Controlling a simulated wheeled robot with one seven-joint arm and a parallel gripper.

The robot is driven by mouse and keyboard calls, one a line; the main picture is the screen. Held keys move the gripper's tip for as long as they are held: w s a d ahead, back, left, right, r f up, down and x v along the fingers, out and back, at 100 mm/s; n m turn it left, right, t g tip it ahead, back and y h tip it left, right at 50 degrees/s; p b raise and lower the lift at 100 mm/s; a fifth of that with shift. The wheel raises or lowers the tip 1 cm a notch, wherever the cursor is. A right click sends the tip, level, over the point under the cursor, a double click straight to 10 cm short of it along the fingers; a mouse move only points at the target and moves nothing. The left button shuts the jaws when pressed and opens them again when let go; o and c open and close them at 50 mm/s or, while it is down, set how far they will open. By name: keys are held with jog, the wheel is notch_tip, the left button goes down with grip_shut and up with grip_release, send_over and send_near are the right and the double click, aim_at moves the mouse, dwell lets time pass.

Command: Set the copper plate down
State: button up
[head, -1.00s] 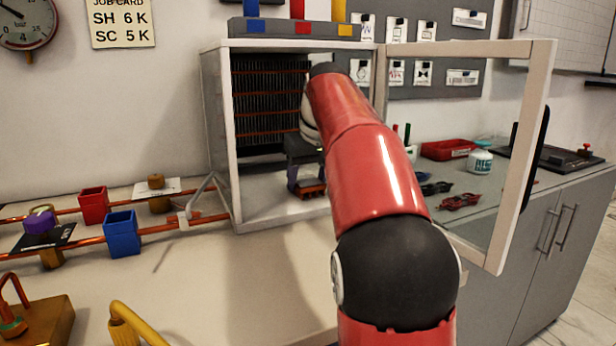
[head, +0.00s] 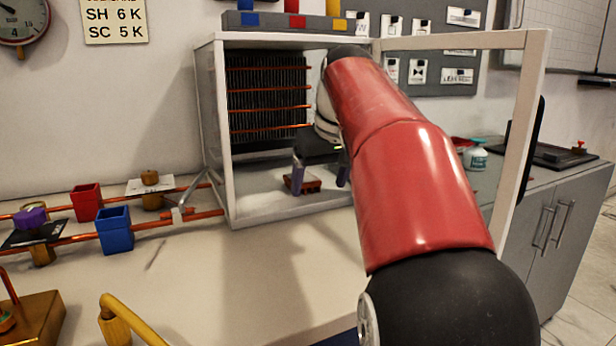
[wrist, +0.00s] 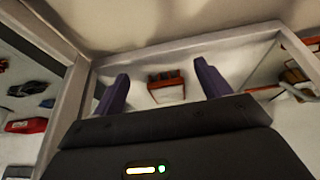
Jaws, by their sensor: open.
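The copper plate (head: 305,184), a small reddish-brown ribbed piece, rests on the pale floor of the open white-framed cabinet, near its front. It also shows in the wrist view (wrist: 167,86), between and beyond my fingers. My gripper (head: 321,179) is inside the cabinet, its two dark purple fingers spread wide. In the wrist view, my open gripper (wrist: 161,72) has a clear gap on both sides of the plate. My red arm hides the right part of the cabinet in the head view.
The cabinet's frame (head: 222,140) encloses the arm's end, with its door frame (head: 530,120) swung open at right. A finned coil (head: 268,100) stands at the back. A blue cup (head: 114,232) and a red cup (head: 87,203) sit by copper pipes at left.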

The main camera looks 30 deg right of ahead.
jog(key=shift+s, duration=2.4)
jog(key=shift+s, duration=0.1)
